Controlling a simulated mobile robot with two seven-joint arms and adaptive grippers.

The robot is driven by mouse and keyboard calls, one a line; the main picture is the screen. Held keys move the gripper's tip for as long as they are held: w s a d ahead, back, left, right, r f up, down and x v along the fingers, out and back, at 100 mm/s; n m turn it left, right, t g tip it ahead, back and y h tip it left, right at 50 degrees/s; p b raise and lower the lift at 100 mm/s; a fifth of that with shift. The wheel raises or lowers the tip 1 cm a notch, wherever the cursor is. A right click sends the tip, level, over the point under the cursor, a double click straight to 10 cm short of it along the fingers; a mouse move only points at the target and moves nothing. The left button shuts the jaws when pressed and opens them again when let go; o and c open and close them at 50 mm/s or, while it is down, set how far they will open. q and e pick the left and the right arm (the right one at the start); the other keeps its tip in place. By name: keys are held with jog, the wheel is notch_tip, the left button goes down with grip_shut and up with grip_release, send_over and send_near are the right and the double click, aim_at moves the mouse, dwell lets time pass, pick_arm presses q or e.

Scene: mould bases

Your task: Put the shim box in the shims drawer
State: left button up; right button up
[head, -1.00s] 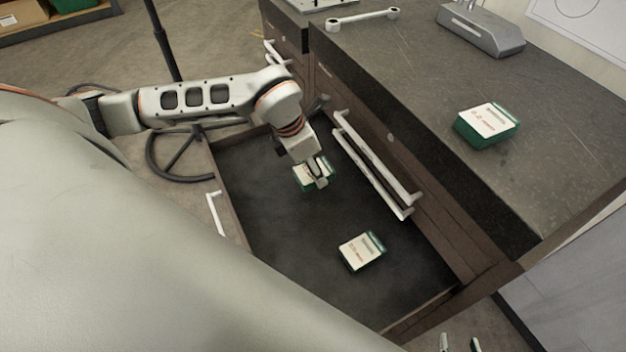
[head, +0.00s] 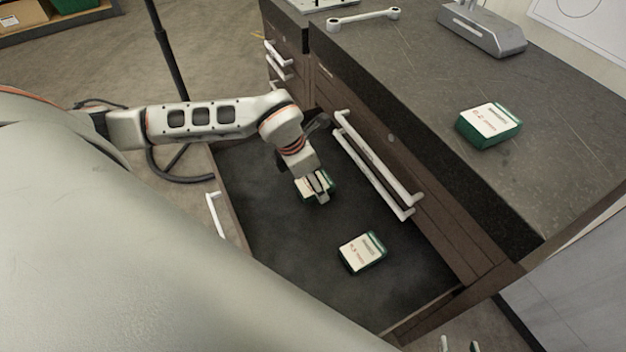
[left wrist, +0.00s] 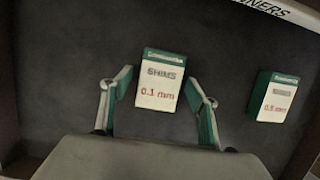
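My left gripper (head: 320,194) is inside the open drawer (head: 262,232), its fingers on either side of a green and white shim box (head: 313,184). In the left wrist view this box (left wrist: 161,82) reads "SHIMS 0.1 mm" and sits between the two fingertips (left wrist: 161,76). The fingers look close against its sides; whether it touches the drawer floor is unclear. A second shim box (head: 362,252) lies in the drawer and shows at right in the left wrist view (left wrist: 278,98). A third similar box (head: 488,125) is on the worktop. My right gripper (head: 459,346) shows only two separated fingertips.
The dark worktop (head: 430,90) holds a wrench (head: 363,19) and a grey metal block (head: 480,30). White bar handles (head: 375,170) run along the closed drawer fronts beside the open drawer. Drawer floor around the boxes is clear.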

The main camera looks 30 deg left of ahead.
pick_arm(q)
jog(key=v, duration=1.2)
jog(key=shift+r+p, duration=0.2)
jog(key=shift+p, duration=0.15)
